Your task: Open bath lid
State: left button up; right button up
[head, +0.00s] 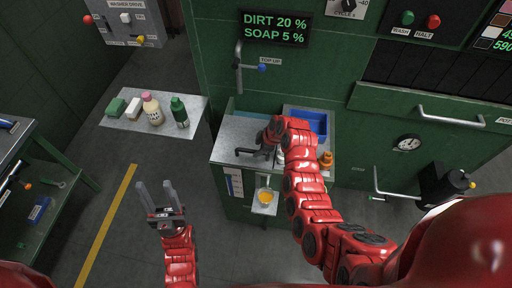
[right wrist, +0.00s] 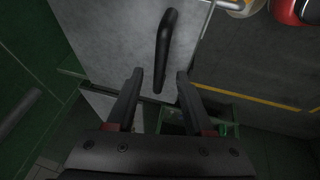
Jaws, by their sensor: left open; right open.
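The bath lid (head: 228,152) is a flat grey metal plate on the green machine's ledge, and it looks shut. It also shows in the right wrist view (right wrist: 112,40). Its black bar handle (right wrist: 166,42) stands on it. My right gripper (head: 256,151) is over the lid in the head view; in the right wrist view its open fingers (right wrist: 155,88) are on either side of the handle's near end, apart from it. My left gripper (head: 160,190) is open and empty over the floor, left of the machine.
A blue basin (head: 318,122) lies right of the lid. A pipe with a blue knob (head: 262,68) rises behind it. An orange cup (head: 265,196) sits below the ledge. A shelf (head: 185,125) at left holds bottles and blocks.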

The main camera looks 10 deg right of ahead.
jog(key=shift+p+x, duration=0.4)
jog(key=shift+x, duration=0.95)
grip_shut()
dwell(0.6)
